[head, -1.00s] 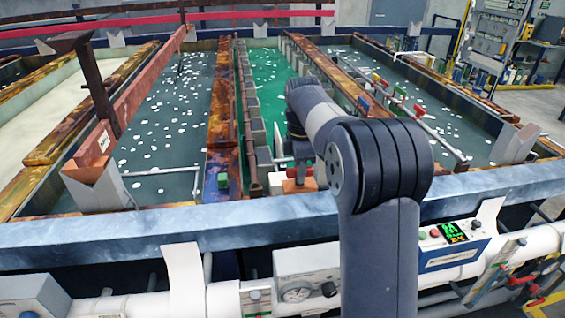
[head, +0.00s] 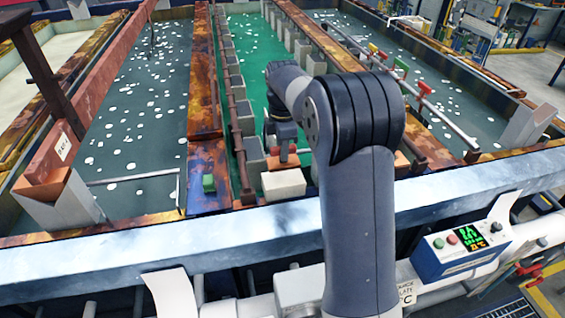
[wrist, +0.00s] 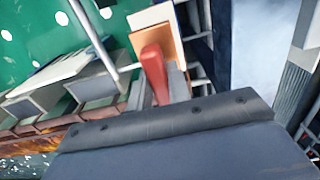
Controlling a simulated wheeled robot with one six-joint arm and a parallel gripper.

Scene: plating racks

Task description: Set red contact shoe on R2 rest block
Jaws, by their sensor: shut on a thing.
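The red contact shoe (wrist: 153,70) shows in the wrist view as a red upright piece between the fingers. My gripper (wrist: 158,92) is shut on it. A pale block with an orange-brown face (wrist: 158,22) lies just beyond the shoe in the wrist view; I cannot tell whether they touch. I cannot read any R2 label.
The green tank (head: 262,85) has rows of grey blocks (head: 243,120) along both sides. A rusty rail (head: 212,150) with a small green block (head: 208,183) runs at left. A pale blue beam (head: 250,215) crosses the front. A pipe with red and yellow handles (head: 423,90) is at right.

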